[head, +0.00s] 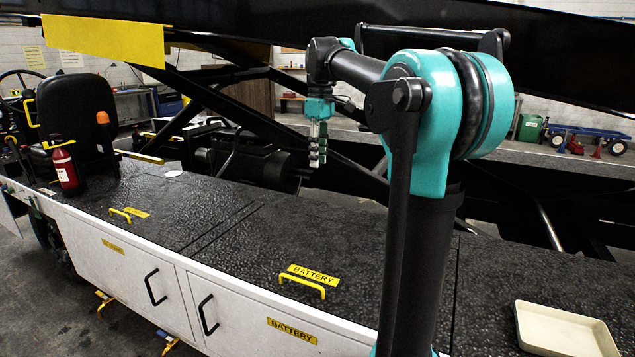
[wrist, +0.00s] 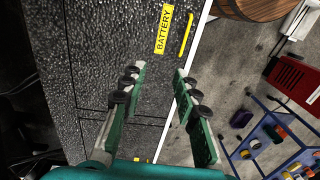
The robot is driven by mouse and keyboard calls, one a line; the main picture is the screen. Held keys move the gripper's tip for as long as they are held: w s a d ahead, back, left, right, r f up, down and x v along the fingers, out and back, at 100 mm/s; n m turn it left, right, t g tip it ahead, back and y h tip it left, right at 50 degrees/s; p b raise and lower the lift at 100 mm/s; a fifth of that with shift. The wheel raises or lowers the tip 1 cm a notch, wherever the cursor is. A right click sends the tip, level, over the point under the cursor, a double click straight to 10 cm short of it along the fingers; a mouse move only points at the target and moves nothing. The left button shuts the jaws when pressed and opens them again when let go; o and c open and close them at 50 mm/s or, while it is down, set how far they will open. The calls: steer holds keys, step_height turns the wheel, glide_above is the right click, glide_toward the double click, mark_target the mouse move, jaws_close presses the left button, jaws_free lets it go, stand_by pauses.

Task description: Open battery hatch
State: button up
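The battery hatch (head: 255,255) is a black textured top panel, lying closed and flush with the deck. It has a yellow BATTERY label (head: 314,274) and a yellow bar handle (head: 302,285) near its front edge. In the wrist view the label (wrist: 163,30) and the handle (wrist: 187,35) show beyond my fingertips. My gripper (head: 318,155) hangs pointing down above the far side of the deck, apart from the handle. In the wrist view its green fingers (wrist: 160,76) are spread, with nothing between them.
A white side door (head: 260,318), also labelled BATTERY, has a black handle. Another hatch handle (head: 121,215) is at left, near the seat (head: 78,110) and a red extinguisher (head: 65,168). A beige tray (head: 565,330) lies at right. Black beams cross behind and above my arm.

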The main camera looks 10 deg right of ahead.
step_height(320, 180, down, 8)
steer(key=shift+s+a+r, duration=0.2)
steer(key=shift+s, duration=0.05)
jaws_close()
stand_by(0.5)
jaws_free()
